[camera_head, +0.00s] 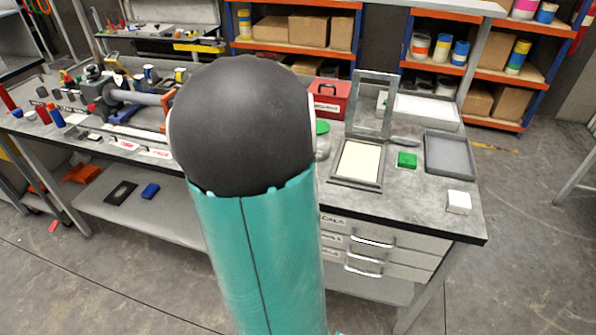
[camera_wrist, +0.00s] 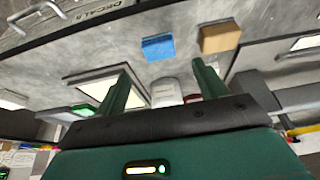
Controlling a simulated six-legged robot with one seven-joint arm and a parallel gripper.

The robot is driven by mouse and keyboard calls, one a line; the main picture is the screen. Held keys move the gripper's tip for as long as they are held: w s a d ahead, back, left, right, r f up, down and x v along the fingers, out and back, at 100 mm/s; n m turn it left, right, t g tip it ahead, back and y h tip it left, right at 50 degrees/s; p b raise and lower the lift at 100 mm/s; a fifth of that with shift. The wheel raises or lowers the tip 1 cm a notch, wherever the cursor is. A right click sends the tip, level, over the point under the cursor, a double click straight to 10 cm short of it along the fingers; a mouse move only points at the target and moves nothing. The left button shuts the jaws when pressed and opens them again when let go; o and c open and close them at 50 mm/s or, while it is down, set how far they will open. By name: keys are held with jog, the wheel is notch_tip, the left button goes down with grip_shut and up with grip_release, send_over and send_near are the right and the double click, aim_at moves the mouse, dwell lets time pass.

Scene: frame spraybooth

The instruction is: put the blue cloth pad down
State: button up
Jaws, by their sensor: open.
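My gripper (camera_wrist: 161,66) is open, with its two green fingers apart and nothing between them. The blue cloth pad (camera_wrist: 158,47) shows in the wrist view as a small flat blue block. It appears to lie on the grey bench top (camera_wrist: 120,40), just beyond my fingertips and roughly centred between them. The gap between pad and fingertips cannot be told. In the camera_head view my arm hides the gripper and that part of the bench (camera_head: 400,205).
A tan block (camera_wrist: 220,38) lies beside the pad. A cream-filled frame (camera_head: 358,160), green block (camera_head: 407,160), white block (camera_head: 458,201), grey tray (camera_head: 449,154) and red toolbox (camera_head: 329,98) are on the bench. Another blue block (camera_head: 150,190) lies on the lower shelf.

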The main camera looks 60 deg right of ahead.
jog(key=v, duration=0.4)
jog(key=shift+r, duration=0.1)
jog(key=shift+a, duration=0.1)
jog(key=w+a+r+n+t+y, duration=0.1)
jog(key=w+a+r+n, duration=0.15)
jog(key=a, duration=0.45)
jog(key=w+a+r+n+t+y, duration=0.1)
jog(key=w+a+n, duration=0.1)
jog(key=w+a, duration=0.35)
jog(key=w+a+r+n+t, duration=0.1)
jog(key=w+a+r+n, duration=0.15)
jog(key=a, duration=0.55)
jog(key=s+a+n+t+y, duration=0.1)
jog(key=s+a+n, duration=0.2)
jog(key=a, duration=0.8)
jog(key=s+a+r+n+y, duration=0.1)
jog(key=s+a+n, duration=0.2)
jog(key=a, duration=0.9)
jog(key=n, duration=0.3)
jog(key=shift+r+t, duration=0.25)
jog(key=shift+t, duration=0.15)
